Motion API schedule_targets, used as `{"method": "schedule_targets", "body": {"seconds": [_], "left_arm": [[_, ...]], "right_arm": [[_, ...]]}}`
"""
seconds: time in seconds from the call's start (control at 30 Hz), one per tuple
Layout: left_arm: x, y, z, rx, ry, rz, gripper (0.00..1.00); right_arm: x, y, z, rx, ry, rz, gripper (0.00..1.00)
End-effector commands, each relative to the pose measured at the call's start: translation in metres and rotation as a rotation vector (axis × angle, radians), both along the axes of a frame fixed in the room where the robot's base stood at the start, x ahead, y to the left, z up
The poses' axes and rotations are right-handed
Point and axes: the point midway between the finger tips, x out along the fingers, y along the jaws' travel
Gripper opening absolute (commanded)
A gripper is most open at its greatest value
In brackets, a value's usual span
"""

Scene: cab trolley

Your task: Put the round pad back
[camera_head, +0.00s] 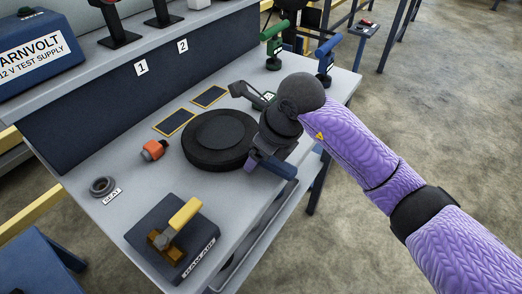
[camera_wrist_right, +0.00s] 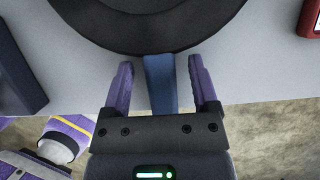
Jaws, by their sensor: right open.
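A large black disc (camera_head: 218,138) with a raised round top lies flat on the grey trolley top; its near edge shows in the right wrist view (camera_wrist_right: 150,40). A small dark ring (camera_head: 103,186) lies by a label at the left. I cannot tell for certain which is the round pad. A blue bar (camera_head: 274,166) sticks out from the disc's right edge past the trolley edge. My right gripper (camera_wrist_right: 160,80) is open, its purple fingers on either side of this bar (camera_wrist_right: 160,85), with gaps showing. My left gripper is not in view.
A dark block with a yellow lever (camera_head: 185,212) stands at the front. Green (camera_head: 273,48) and blue (camera_head: 327,60) upright tools stand at the far end.

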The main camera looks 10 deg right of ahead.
Motion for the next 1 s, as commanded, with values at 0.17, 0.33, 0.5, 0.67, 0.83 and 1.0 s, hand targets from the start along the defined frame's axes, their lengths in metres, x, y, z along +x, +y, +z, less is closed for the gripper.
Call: {"method": "schedule_targets", "body": {"seconds": [0.17, 0.33, 0.5, 0.67, 0.83, 1.0], "left_arm": [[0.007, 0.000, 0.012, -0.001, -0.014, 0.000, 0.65], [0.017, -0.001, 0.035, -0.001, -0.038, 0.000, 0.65], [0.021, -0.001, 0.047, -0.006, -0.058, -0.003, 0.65], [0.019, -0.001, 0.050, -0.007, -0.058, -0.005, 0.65], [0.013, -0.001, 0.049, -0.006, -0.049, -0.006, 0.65], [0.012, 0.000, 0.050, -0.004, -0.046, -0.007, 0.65]], "right_arm": [[-0.005, -0.006, 0.024, 0.000, -0.006, -0.001, 0.76], [-0.018, -0.019, 0.072, -0.002, -0.009, 0.000, 0.76], [-0.028, -0.029, 0.103, -0.001, -0.005, 0.000, 0.76], [-0.032, -0.033, 0.112, 0.000, -0.001, 0.000, 0.76], [-0.033, -0.033, 0.111, 0.000, 0.000, 0.000, 0.76], [-0.033, -0.033, 0.111, 0.001, -0.001, 0.000, 0.76]]}}
